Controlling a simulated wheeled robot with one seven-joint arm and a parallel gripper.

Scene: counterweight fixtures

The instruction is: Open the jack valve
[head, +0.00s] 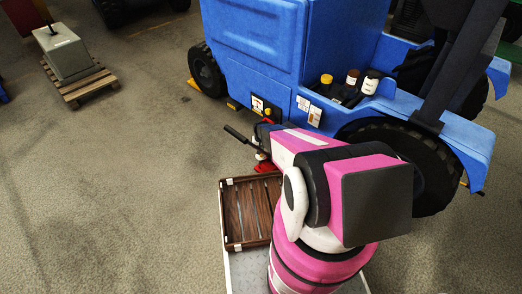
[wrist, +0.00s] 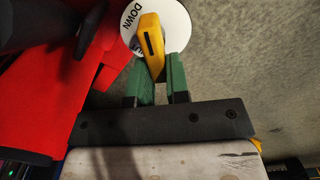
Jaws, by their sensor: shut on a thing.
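The jack valve's yellow lever (wrist: 152,40) shows in the wrist view in front of a white round plate (wrist: 177,24) with the word DOWN. My gripper (wrist: 158,74) has green fingers, one on each side of the lever's near end, and is shut on it. The red jack body (wrist: 112,45) fills the upper left of the wrist view. In the head view a little of the red jack (head: 267,167) shows beside the blue vehicle. My arm hides the valve and my gripper there.
The blue vehicle (head: 255,45) stands close behind the jack. A black bar (head: 236,134) sticks out to the left by my arm. A brown slatted tray (head: 236,212) lies nearer. A grey weight (head: 62,52) sits on a pallet (head: 82,86) at the far left. The left floor is clear.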

